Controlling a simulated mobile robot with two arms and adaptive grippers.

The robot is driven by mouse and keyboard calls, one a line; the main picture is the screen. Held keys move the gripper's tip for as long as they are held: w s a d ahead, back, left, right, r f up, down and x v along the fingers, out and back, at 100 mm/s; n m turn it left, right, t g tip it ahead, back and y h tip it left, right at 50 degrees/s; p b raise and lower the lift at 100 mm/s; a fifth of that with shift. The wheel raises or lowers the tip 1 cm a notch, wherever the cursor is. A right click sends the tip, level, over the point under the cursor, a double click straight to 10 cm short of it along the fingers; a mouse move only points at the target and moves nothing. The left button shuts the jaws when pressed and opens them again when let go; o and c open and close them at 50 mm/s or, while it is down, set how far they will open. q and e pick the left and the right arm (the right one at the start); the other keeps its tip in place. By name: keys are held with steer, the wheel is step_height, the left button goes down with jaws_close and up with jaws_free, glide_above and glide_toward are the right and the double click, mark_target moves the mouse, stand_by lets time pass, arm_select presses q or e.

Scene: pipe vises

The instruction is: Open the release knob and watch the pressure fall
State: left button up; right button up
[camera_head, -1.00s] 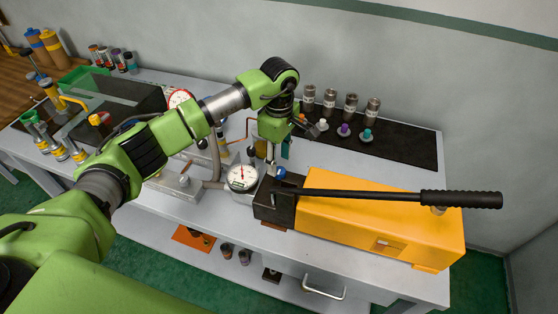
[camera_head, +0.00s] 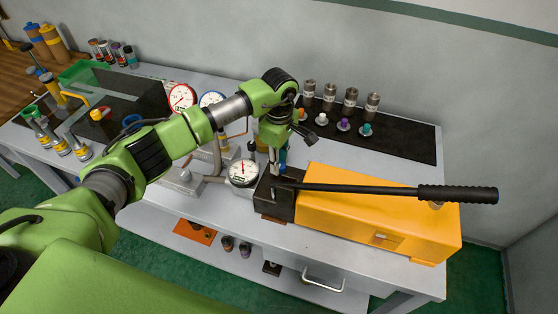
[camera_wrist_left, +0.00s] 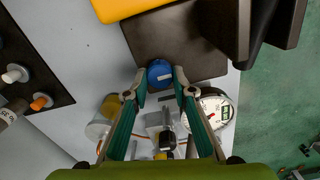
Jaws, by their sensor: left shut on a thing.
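The yellow hand pump (camera_head: 350,215) with a long black lever (camera_head: 380,189) stands on the bench, its dark metal block at the left end. The round blue release knob (camera_wrist_left: 159,74) sits against this block; in the head view only a bit of blue shows beside the fingers. My left gripper (camera_wrist_left: 161,72) is shut on the knob, one green finger on each side. It also shows from above in the head view (camera_head: 279,162). A white round pressure gauge (camera_head: 243,173) stands just left of the block; its needle points roughly upward. My right gripper is not in view.
Red-rimmed (camera_head: 181,97) and blue-rimmed (camera_head: 212,100) gauges stand behind my left arm. A black mat (camera_head: 400,142) with metal cylinders and coloured-capped fittings lies at the back right. A clear-lidded dark box (camera_head: 115,100) stands at the left.

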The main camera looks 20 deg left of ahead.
arm_select(q)
steer(key=n+b, duration=0.3)
steer(key=shift+f, duration=0.15)
steer(key=n+b, duration=0.3)
steer(key=shift+n, duration=0.4)
steer(key=n+b, duration=0.3)
steer(key=n, duration=0.1)
steer(key=shift+s+r+n+b, duration=0.15)
steer(key=shift+n+b, duration=0.25)
steer(key=shift+n, duration=0.6)
steer(key=shift+w+r+n+b, duration=0.1)
steer(key=shift+n+b, duration=0.3)
steer(key=shift+n, duration=0.6)
steer(key=o, duration=1.1)
steer(key=shift+s, duration=0.1)
steer(key=shift+r, duration=0.1)
